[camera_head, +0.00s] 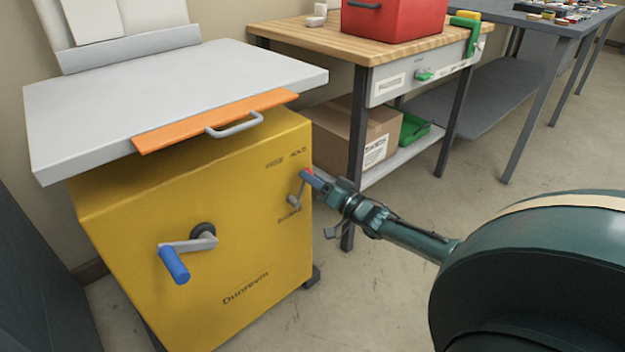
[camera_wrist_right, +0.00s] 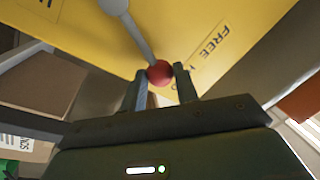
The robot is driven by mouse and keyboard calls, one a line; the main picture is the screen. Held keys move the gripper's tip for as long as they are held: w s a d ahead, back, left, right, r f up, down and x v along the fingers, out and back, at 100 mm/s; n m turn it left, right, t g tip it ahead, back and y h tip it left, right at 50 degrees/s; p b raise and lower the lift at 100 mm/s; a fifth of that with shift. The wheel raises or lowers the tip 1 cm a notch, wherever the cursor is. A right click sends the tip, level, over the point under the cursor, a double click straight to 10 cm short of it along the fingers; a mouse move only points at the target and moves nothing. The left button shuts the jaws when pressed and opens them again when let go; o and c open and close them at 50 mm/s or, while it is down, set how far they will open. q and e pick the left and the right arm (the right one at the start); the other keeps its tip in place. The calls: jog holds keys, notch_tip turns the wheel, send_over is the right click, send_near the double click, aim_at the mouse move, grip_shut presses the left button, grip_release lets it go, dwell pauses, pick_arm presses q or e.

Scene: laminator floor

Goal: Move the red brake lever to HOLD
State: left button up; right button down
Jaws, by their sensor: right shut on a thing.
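The brake lever is a thin grey arm (camera_head: 299,190) on the right part of the yellow machine's front, and it slants up and right from its pivot. Its red ball knob (camera_wrist_right: 159,73) sits between the two fingers of my right gripper (camera_head: 309,175), which is shut on it. In the head view the knob is mostly hidden by the gripper. In the right wrist view the FREE label (camera_wrist_right: 213,40) lies right of the lever. Small dark lettering (camera_head: 298,153) sits above the lever in the head view, too small to read surely. My left gripper is out of view.
The yellow machine (camera_head: 150,245) carries a blue-handled crank (camera_head: 174,264), an orange guard bar (camera_head: 210,121) and a grey top (camera_head: 180,85). A wooden-topped bench (camera_head: 320,37) with a red box (camera_head: 395,15) stands behind. The floor (camera_head: 400,270) is open at the right.

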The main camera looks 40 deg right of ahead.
jog(key=shift+d, duration=0.1)
jog(key=c, duration=1.4)
grip_release()
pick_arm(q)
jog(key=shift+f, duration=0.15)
pick_arm(e)
jog(key=o, duration=0.3)
jog(key=shift+o, duration=0.2)
pick_arm(q)
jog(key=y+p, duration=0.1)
jog(key=p, duration=0.3)
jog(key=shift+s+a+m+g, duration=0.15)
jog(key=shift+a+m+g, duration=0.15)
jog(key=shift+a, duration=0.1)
pick_arm(e)
jog(key=v, duration=1.3)
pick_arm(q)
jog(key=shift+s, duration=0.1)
pick_arm(e)
jog(key=shift+s, duration=0.15)
